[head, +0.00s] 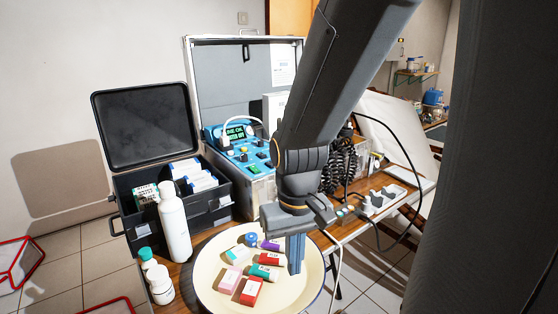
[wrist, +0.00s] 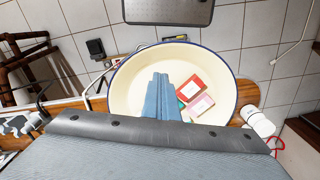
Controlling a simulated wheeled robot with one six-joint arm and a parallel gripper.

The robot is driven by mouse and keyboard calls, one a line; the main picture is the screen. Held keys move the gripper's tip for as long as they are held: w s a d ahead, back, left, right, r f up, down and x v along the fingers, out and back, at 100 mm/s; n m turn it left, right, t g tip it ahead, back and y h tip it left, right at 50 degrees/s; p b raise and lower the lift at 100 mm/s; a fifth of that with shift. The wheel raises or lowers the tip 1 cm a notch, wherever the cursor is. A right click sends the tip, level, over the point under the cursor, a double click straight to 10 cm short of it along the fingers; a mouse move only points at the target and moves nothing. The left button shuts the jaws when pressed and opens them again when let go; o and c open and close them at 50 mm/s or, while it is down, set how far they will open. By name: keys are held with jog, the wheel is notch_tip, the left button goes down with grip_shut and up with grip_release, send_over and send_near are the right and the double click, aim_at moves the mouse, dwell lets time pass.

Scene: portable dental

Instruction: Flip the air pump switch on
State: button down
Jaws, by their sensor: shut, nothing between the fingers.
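The blue control panel (head: 243,150) sits in the open metal case at the back, with a lit green display (head: 236,132) and several knobs and switches. I cannot tell which one is the air pump switch or how it is set. My gripper (head: 296,268) points down over the cream basin in front of the case, well apart from the panel. Its blue fingers are together with nothing between them. They also show in the wrist view (wrist: 160,98) over the basin; the panel is not in that view.
The round basin (head: 215,297) holds several small coloured boxes. A black case (head: 146,117) with its lid up stands left of the panel. A white bottle (head: 174,225) and smaller bottles stand in front of it.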

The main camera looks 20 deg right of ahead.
jog(key=w+d+r+t+h+p, duration=0.3)
jog(key=w+d+t, duration=0.4)
jog(key=w+d, duration=0.7)
jog(key=w+r+n+t+y+p, duration=0.3)
jog(key=w+r+t+y, duration=0.2)
jog(key=w+r+t, duration=0.2)
notch_tip(320, 180, up, 4)
jog(key=shift+w+a+n+y, duration=0.3)
jog(key=shift+w+a+y, duration=0.1)
jog(key=shift+w, duration=0.8)
jog(key=shift+w, duration=0.15)
jog(key=p, duration=0.1)
send_over(271, 163)
jog(key=s, duration=0.3)
jog(key=f, duration=0.3)
jog(key=shift+s+d+f, duration=0.1)
jog(key=shift+d, duration=0.2)
notch_tip(271, 163, down, 3)
jog(key=shift+s+d+f+p, duration=0.1)
jog(key=shift+s+p, duration=0.05)
jog(key=shift+p, duration=0.2)
jog(key=shift+f, duration=0.4)
